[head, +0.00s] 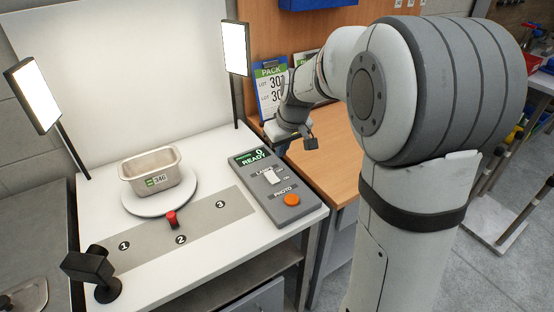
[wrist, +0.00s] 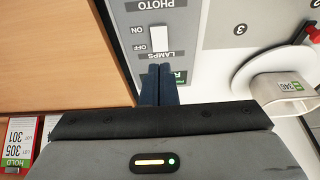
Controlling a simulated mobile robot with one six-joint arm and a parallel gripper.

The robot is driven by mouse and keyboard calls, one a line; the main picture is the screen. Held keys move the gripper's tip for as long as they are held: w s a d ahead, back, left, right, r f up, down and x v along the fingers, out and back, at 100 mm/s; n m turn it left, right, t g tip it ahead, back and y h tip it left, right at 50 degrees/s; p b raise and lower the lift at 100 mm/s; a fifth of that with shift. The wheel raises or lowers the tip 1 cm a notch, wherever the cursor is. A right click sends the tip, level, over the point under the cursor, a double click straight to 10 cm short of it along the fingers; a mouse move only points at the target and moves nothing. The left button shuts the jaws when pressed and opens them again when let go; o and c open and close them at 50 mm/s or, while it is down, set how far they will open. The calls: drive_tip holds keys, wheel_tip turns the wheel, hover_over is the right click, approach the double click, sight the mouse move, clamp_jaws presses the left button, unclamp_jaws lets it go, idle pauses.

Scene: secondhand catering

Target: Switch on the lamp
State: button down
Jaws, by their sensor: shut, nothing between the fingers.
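The grey control box (head: 294,211) has a white rocker switch (head: 269,177) marked LAMPS, with ON and OFF beside it. The switch also shows in the wrist view (wrist: 160,42), just ahead of my fingertips; which way it is tipped I cannot tell. Two panel lamps, left (head: 33,95) and right (head: 235,50), have bright white faces; whether they are lit is unclear. My gripper (head: 282,150) is above the far right edge of the box. Its dark blue fingers (wrist: 160,70) are shut and empty, appearing close to the switch in the wrist view; contact is not visible.
An orange PHOTO button (head: 292,200) sits nearer the front of the box. A black camera-like stand (head: 100,274) is at front left. A wooden bench (head: 336,170) lies right.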

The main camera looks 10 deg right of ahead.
drive_tip(key=shift+v, duration=1.25)
drive_tip(key=shift+s+d+f, duration=0.1)
drive_tip(key=shift+s, duration=0.1)
drive_tip(key=s+d+m+h, duration=0.1)
drive_tip(key=s+m, duration=0.3)
drive_tip(key=s, duration=2)
drive_tip(key=shift+d+f, duration=0.15)
drive_tip(key=shift+f, duration=0.3)
drive_tip(key=shift+s, duration=0.15)
